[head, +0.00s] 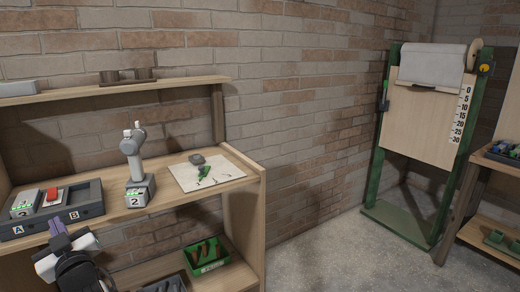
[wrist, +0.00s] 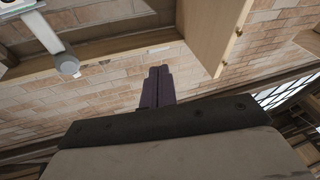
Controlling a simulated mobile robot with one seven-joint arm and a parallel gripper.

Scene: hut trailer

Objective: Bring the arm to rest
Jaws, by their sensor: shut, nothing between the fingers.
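My gripper (head: 58,232) is at the lower left of the head view, just in front of the shelf unit's worktop. Its dark purple fingers are together with nothing between them. In the wrist view my gripper (wrist: 158,72) points away toward the brick wall, its fingers side by side and touching no object. Part of my arm shows below it in the head view.
The wooden worktop (head: 225,180) carries a grey tray (head: 85,213), a small grey-white device (head: 137,165) and a paper sheet (head: 228,165). A green bin (head: 208,257) sits on the lower shelf. A green-framed board (head: 422,120) stands right. Floor (head: 340,245) between is clear.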

